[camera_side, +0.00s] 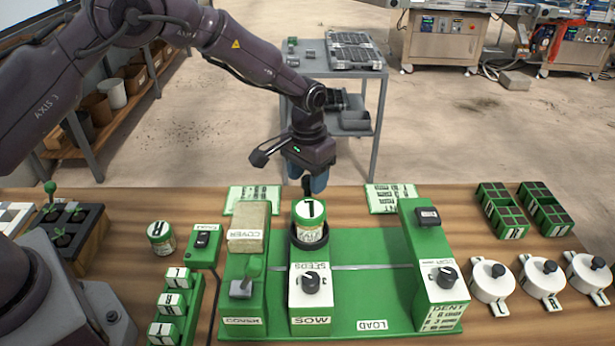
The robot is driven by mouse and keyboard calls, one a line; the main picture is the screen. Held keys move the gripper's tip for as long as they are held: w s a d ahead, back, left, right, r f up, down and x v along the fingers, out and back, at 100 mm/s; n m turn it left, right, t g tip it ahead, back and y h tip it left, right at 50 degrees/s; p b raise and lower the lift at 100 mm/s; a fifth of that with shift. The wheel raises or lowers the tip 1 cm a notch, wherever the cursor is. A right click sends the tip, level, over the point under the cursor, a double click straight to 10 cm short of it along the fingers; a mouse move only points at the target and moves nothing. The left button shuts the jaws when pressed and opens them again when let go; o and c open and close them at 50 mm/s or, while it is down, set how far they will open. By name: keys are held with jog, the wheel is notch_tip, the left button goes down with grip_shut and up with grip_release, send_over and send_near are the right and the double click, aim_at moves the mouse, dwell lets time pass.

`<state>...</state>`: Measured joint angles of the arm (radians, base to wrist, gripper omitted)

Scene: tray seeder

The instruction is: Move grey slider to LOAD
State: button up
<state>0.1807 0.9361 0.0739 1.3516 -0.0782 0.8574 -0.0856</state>
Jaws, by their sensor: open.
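The LOAD label (372,325) is on the base's front edge, right of the SOW label (312,321). My gripper (309,188), with blue fingers pointing down, is open. It appears just above and behind the jar marked 1 (310,212), right of and away from the grey block. Nothing shows between the fingers.
The seeds post (310,287) stands between the left post and the right post (440,283). A thin grey rail (370,267) crosses the base. Jar R (161,238) and a switch (205,243) are left. White round lidded pieces (541,281) and green trays (545,210) are right.

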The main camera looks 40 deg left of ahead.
jog(key=shift+f, duration=0.3)
grip_shut()
jog(key=w+d, duration=0.7)
dwell(0.4)
jog(key=shift+w, duration=0.1)
grip_release()
jog(key=shift+r, duration=0.15)
notch_tip(320, 180, up, 13)
dwell(0.4)
